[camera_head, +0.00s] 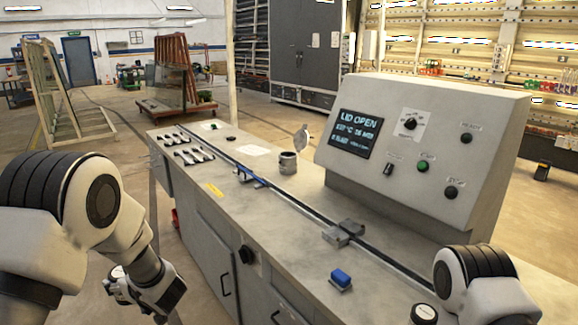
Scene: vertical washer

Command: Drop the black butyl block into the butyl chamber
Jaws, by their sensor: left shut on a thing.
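My left gripper (165,297) hangs at the lower left, in front of the bench and below its top. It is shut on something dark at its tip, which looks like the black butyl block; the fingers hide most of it. A small grey cylindrical pot (288,163) stands on the bench top with a round lid (302,138) raised beside it; it looks like the butyl chamber. The console screen (355,133) reads "LID OPEN". My right arm shows at the lower right, but its gripper is out of view.
The long grey bench (225,205) runs diagonally, with a dark rail along its top. The sloped console (430,150) rises behind the bench.

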